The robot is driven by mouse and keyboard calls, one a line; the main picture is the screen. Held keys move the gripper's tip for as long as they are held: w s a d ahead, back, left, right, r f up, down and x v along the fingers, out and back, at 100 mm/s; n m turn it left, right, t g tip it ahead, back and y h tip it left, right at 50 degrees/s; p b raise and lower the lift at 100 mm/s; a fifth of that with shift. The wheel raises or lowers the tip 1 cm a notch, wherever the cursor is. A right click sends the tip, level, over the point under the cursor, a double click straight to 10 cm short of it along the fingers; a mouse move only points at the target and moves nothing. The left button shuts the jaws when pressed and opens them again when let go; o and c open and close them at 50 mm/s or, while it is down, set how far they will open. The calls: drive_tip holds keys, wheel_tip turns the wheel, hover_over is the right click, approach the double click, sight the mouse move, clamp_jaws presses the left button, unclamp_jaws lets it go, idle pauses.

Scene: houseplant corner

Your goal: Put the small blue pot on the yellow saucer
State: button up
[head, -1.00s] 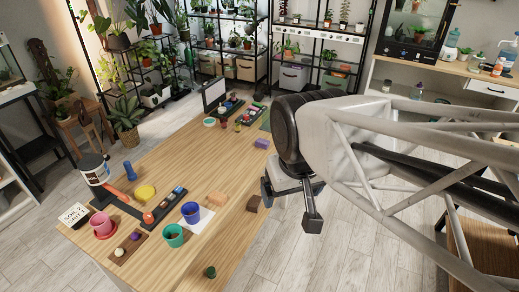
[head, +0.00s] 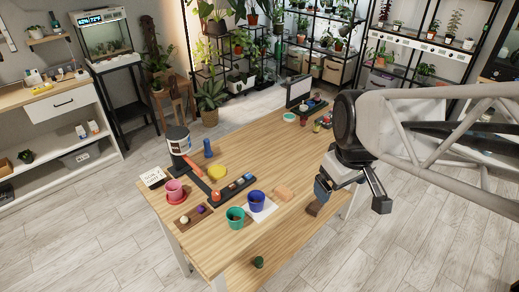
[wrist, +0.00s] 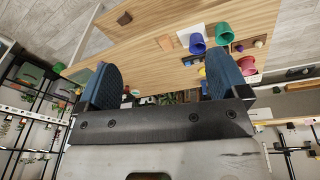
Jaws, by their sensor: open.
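The small blue pot (head: 257,200) stands upright on a white sheet on the wooden table in the head view. It also shows in the wrist view (wrist: 197,43). The yellow saucer (head: 217,171) lies flat to the left of and behind the pot, with nothing on it. My gripper (head: 350,194) is open and empty, over the table's right edge, to the right of the blue pot and apart from it. Its two blue-padded fingers also show spread in the wrist view (wrist: 163,82).
A green pot (head: 235,216) stands close left of the blue pot. A pink pot (head: 175,188), a dark tray of small items (head: 232,189) and a tan block (head: 283,193) are around it. A brown block (head: 314,208) lies below my gripper. The table's front right is mostly clear.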

drive_tip(key=w+a+f+n+g, duration=0.1)
drive_tip(key=w+a+f+n, duration=0.7)
drive_tip(key=w+n, duration=0.3)
drive_tip(key=n+g, duration=0.1)
drive_tip(key=n, duration=0.9)
hover_over(256, 199)
wheel_tip(256, 199, down, 13)
drive_tip(key=shift+w+d+r, duration=0.1)
drive_tip(key=shift+w+d, duration=0.05)
drive_tip(key=shift+w+a+f+n, duration=0.1)
drive_tip(key=shift+a+f+n, duration=0.2)
drive_tip(key=shift+f, duration=0.15)
drive_tip(key=shift+d+f, duration=0.1)
drive_tip(key=shift+f, duration=1.15)
drive_tip(key=shift+d+f, duration=0.1)
drive_tip(key=shift+f, duration=2.55)
